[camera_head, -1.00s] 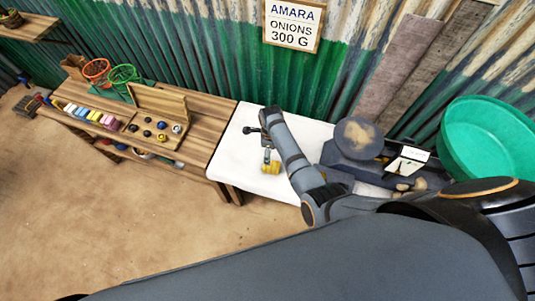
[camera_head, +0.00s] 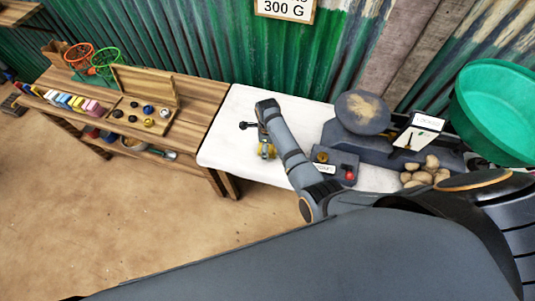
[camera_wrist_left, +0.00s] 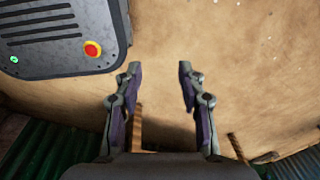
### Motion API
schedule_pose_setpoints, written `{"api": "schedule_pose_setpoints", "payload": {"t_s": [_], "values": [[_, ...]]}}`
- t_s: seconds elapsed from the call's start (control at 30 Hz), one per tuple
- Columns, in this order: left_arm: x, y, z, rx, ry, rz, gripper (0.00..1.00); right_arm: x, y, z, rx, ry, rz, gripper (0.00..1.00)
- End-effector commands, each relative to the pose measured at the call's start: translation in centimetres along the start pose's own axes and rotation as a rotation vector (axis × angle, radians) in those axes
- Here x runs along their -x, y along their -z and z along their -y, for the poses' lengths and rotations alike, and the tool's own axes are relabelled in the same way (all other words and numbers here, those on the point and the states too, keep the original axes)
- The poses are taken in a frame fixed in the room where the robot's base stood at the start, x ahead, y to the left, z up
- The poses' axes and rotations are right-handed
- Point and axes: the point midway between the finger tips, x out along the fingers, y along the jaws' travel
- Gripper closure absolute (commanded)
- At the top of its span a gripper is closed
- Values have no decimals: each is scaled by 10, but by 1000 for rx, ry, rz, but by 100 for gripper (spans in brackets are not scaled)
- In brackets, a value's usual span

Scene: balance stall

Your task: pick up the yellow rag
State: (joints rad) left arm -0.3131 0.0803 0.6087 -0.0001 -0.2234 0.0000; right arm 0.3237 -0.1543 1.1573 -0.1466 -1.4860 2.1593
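A small yellow patch that could be the yellow rag (camera_head: 267,152) shows over the white table top, close beside my right forearm. My right gripper (camera_head: 262,138) is at this yellow patch, small and partly hidden by the arm. I cannot tell whether its fingers are open or shut, or whether they touch the yellow thing. My left gripper (camera_wrist_left: 158,75) is open and empty in the left wrist view, above bare sandy floor. It is out of sight in the head view.
The white table (camera_head: 225,140) carries a dark scale (camera_head: 362,113), a small box with a red button (camera_head: 349,175) and several potato-like lumps (camera_head: 420,172). A green basin (camera_head: 497,115) stands right. A wooden bench (camera_head: 205,100) with coloured blocks (camera_head: 78,102) stands left.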

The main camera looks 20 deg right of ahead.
Motion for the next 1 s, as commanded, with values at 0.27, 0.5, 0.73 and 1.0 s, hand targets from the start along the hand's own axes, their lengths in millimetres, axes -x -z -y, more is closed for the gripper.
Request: {"api": "schedule_pose_setpoints", "payload": {"t_s": [0.27, 0.5, 0.73, 1.0], "values": [[-8, 15, 0, 1, 0, -24, 60, -7, 0, 0, 0, 0, 0, 26], [-8, 27, 0, 1, 1, -43, 60, -7, 0, 0, 0, 0, 0, 58], [-8, 20, 0, 1, 1, -33, 60, -7, 0, 0, 0, 0, 0, 80], [-3, 16, 0, 1, 0, -26, 60, -2, 0, 0, 1, 1, 0, 80]]}}
